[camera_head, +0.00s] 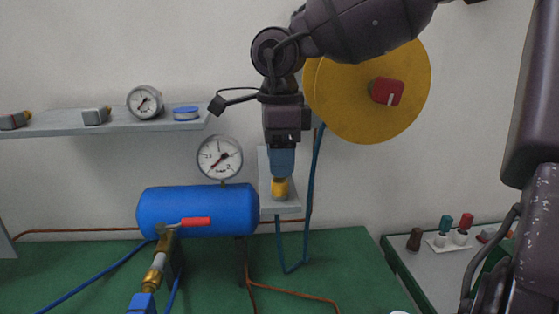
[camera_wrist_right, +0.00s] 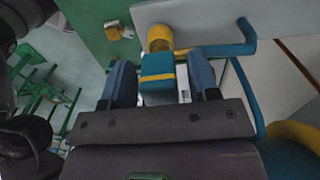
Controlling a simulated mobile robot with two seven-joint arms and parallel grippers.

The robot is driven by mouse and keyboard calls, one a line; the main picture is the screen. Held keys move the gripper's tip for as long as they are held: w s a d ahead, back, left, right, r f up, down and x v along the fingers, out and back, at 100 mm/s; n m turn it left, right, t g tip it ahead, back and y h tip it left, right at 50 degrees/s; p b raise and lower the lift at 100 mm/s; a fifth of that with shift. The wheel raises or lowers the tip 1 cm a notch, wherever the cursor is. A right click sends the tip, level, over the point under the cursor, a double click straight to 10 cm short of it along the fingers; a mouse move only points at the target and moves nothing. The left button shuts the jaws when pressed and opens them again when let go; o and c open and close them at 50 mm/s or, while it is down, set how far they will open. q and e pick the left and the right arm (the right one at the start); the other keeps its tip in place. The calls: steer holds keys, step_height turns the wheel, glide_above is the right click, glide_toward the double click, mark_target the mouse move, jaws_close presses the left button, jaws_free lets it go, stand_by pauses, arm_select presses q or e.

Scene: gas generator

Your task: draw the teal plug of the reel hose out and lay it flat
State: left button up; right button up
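In the head view my right gripper (camera_head: 282,172) points straight down in front of the wall plate, just above a yellow fitting (camera_head: 280,188). In the right wrist view the teal plug (camera_wrist_right: 157,88) with its yellow band lies between the two blue fingers of this gripper (camera_wrist_right: 160,80). A gap shows between the plug and the right-hand finger, so the gripper looks open around it. The plug's far end meets the yellow fitting (camera_wrist_right: 159,38). The teal hose (camera_head: 316,170) hangs in a loop beside the plate. My left gripper is not in view.
A yellow reel (camera_head: 345,100) with a red hub is on the wall. A blue tank (camera_head: 190,210) with a gauge (camera_head: 219,157) stands left of the fitting. A shelf (camera_head: 80,125) is at the left. The green bench (camera_head: 330,260) has free room in front.

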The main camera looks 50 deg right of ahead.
jaws_close()
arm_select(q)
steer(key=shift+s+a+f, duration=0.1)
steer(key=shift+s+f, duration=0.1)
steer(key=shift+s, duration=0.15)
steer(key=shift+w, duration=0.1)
arm_select(e)
steer(key=shift+r, duration=0.1)
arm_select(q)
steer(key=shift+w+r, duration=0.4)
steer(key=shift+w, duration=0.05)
arm_select(e)
steer(key=shift+r, duration=0.5)
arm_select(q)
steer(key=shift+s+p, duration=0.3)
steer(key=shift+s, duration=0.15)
arm_select(e)
steer(key=shift+r, duration=0.7)
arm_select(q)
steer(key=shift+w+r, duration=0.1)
arm_select(e)
steer(key=shift+r, duration=0.3)
steer(key=shift+r, duration=0.1)
steer(key=shift+r, duration=0.4)
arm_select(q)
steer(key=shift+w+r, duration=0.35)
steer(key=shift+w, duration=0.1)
arm_select(e)
steer(key=shift+r, duration=0.1)
